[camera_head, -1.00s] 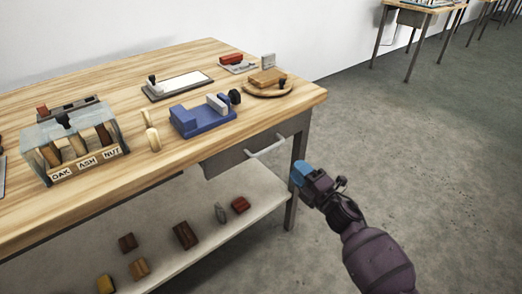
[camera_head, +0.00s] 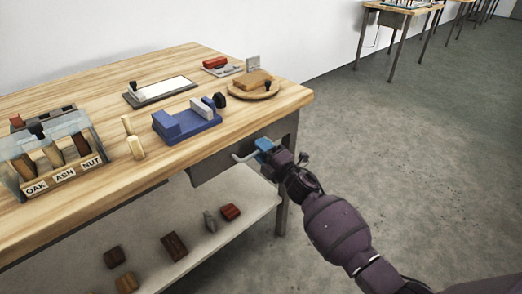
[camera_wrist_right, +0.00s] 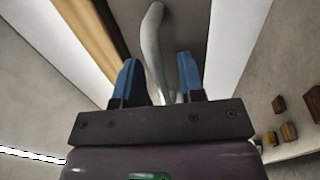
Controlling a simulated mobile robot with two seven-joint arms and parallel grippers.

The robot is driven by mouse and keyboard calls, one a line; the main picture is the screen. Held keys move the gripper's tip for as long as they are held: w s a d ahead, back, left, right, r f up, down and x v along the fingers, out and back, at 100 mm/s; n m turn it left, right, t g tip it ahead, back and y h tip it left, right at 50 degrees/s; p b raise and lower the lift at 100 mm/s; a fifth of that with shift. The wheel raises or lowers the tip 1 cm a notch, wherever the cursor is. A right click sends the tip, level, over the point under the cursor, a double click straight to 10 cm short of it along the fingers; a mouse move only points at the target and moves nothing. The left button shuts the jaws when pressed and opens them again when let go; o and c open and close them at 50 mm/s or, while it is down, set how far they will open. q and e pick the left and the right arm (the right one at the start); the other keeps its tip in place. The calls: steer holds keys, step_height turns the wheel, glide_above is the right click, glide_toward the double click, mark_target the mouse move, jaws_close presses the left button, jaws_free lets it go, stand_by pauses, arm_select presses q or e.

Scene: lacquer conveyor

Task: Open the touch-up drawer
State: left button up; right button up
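The touch-up drawer (camera_head: 208,172) is a grey box front under the right end of the wooden workbench, and it looks shut. Its pale bar handle (camera_head: 240,157) sticks out from the front. My right gripper (camera_head: 264,150), with blue fingertips, is at the right end of this handle. In the right wrist view, the two blue fingers (camera_wrist_right: 159,80) stand apart, with the handle (camera_wrist_right: 151,42) running between them. The gap on the right side of the bar is clear, so the gripper is not closed on it. My left gripper is out of view.
On the workbench (camera_head: 112,196) stand a blue fixture (camera_head: 183,124), a round wooden board (camera_head: 262,93) and a rack labelled OAK, ASH, NUT (camera_head: 64,176). A lower shelf (camera_head: 190,259) holds several small blocks. The floor to the right is clear.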

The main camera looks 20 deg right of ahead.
steer(key=shift+c, duration=0.3)
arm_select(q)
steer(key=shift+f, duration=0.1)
arm_select(e)
jaws_close()
arm_select(q)
steer(key=p, duration=0.1)
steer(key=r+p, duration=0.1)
steer(key=p, duration=0.1)
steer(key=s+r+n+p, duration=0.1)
steer(key=p, duration=0.1)
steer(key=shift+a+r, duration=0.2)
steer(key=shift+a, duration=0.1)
arm_select(e)
steer(key=r+v, duration=0.2)
steer(key=v, duration=1)
steer(key=s+r+v, duration=0.1)
steer(key=r+v, duration=0.1)
steer(key=v, duration=1)
steer(key=shift+d+r, duration=0.2)
steer(key=shift+r, duration=0.2)
steer(key=shift+s, duration=0.1)
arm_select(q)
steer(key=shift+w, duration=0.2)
arm_select(e)
steer(key=shift+o, duration=0.3)
jaws_free()
